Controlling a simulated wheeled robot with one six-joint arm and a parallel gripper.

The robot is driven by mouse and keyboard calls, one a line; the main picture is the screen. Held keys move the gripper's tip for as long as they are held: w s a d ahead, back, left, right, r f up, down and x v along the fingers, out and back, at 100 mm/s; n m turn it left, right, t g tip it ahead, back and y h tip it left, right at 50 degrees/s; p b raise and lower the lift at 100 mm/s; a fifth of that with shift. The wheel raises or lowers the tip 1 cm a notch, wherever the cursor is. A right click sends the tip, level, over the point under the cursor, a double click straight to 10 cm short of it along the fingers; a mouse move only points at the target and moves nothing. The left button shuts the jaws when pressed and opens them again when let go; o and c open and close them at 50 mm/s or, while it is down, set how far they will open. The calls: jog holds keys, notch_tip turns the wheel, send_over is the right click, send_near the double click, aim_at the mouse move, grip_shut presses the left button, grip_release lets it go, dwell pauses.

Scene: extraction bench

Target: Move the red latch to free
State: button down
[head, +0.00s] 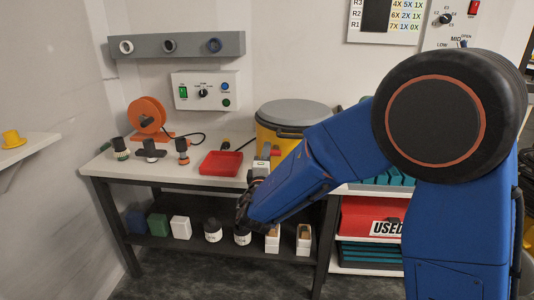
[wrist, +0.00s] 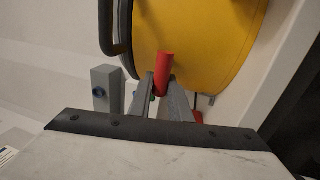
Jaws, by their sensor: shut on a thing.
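The red latch (wrist: 165,68) is a short red bar on the front of the yellow drum (wrist: 205,38). In the head view the latch (head: 275,152) shows as a small red patch on the drum (head: 264,138), which has a grey lid. My gripper (wrist: 161,80) is shut on the red latch, with one finger on each side of it. The latch's end sticks out past the fingertips. In the head view my arm covers the lower right of the drum, and the fingertips are hard to make out there.
A grey block with a blue spot (wrist: 105,88) stands beside the drum in the wrist view, near a dark handle (wrist: 106,28). On the bench, a red tray (head: 221,163) lies left of my arm. An orange reel (head: 147,116) and several small tools stand further left.

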jog(key=shift+f, duration=0.1)
jog(key=c, duration=1.6)
grip_release()
jog(key=shift+c, duration=0.2)
jog(key=s+f, duration=0.3)
jog(key=s, duration=1.4)
jog(key=shift+a+f, duration=0.2)
jog(key=shift+a, duration=0.1)
